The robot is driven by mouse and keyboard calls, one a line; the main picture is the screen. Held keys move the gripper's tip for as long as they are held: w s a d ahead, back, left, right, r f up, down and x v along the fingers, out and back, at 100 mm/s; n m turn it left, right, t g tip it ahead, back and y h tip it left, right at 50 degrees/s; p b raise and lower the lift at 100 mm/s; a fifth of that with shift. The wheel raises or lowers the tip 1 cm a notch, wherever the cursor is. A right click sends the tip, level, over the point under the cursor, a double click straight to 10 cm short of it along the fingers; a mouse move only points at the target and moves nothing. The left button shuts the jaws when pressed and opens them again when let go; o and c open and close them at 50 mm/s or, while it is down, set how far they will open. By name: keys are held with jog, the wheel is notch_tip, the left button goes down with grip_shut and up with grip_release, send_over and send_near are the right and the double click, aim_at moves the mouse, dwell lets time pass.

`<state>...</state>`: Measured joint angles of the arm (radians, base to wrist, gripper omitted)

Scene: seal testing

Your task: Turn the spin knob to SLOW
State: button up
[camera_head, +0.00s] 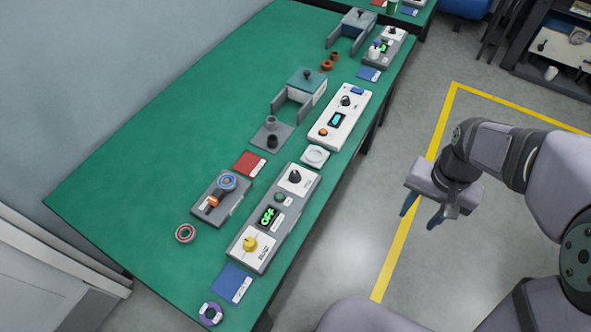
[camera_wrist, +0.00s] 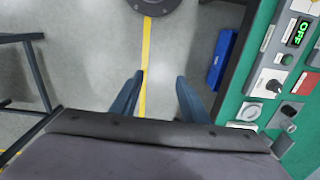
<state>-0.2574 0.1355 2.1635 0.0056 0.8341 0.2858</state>
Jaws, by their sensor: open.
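A long grey control box (camera_head: 236,258) stands on the green bench. It carries a yellow knob (camera_head: 250,244), a lit green display (camera_head: 268,215), a green button (camera_head: 280,197) and a black knob (camera_head: 295,176). A white box (camera_head: 352,118) further back has another black knob (camera_head: 345,101), a cyan display and an orange button. The labels are too small to read, so I cannot tell which knob is the spin knob. In the wrist view the grey box's black knob (camera_wrist: 273,86) shows at the right. My gripper (camera_head: 422,214) is open and empty over the floor, right of the bench.
A white dish (camera_head: 315,156) sits between the two boxes. A red pad (camera_head: 250,164), a blue pad (camera_head: 232,283), a grey fixture (camera_head: 222,200) and several rings lie around the grey box. The floor under my gripper has a yellow line (camera_head: 399,245).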

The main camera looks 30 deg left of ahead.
jog(key=w+a, duration=0.5)
jog(key=a, duration=1)
send_over(295, 174)
notch_tip(295, 174, down, 3)
jog(key=shift+d+r+m, duration=0.1)
jog(key=shift+m, duration=0.3)
jog(key=shift+f+p, duration=0.8)
jog(key=shift+f, duration=2.85)
grip_shut()
